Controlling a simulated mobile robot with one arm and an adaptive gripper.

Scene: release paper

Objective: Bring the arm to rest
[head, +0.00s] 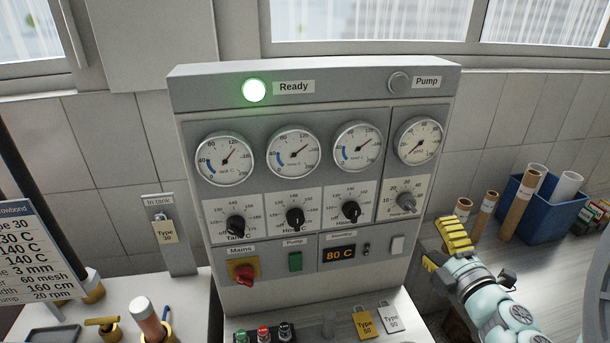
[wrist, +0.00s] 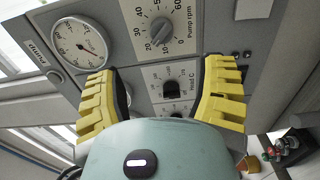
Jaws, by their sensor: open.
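My gripper (head: 446,243) is at the lower right of the head view, just right of the grey control panel (head: 320,95). Its yellow fingers point up and to the left. In the wrist view my gripper (wrist: 164,68) has its two yellow fingers wide apart with nothing between them. No finger visibly touches a knob, though the exact gap to the panel cannot be told.
The ready lamp (head: 254,90) glows green; the pump lamp (head: 399,83) is unlit. The red mains switch (head: 244,274) and a display reading 80 C (head: 340,254) are below. Tags (head: 365,322) lie on the ledge. A blue bin (head: 545,205) with paper rolls stands right.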

